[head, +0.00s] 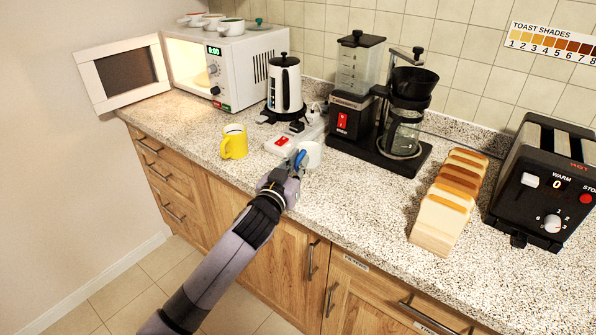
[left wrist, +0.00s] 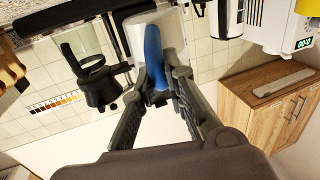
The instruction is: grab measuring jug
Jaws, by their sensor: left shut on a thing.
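The measuring jug (head: 313,154) is a small whitish jug with a blue handle, at the front part of the counter between the yellow mug and the coffee maker. My left gripper (head: 292,167) reaches in from the front and is shut on the jug's blue handle. In the left wrist view the jug (left wrist: 131,40) fills the top middle, and its blue handle stands between the two fingers of my gripper (left wrist: 156,88). The gripper hides part of the handle. I cannot tell whether the jug's base touches the counter. My right gripper is not in view.
A yellow mug (head: 234,142) stands left of the jug. Behind it are a red-switched power strip (head: 281,145) and a white kettle (head: 285,88). The coffee maker (head: 350,150) stands to the right, then bread slices (head: 436,226) and a toaster (head: 545,180). The microwave door (head: 124,73) hangs open.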

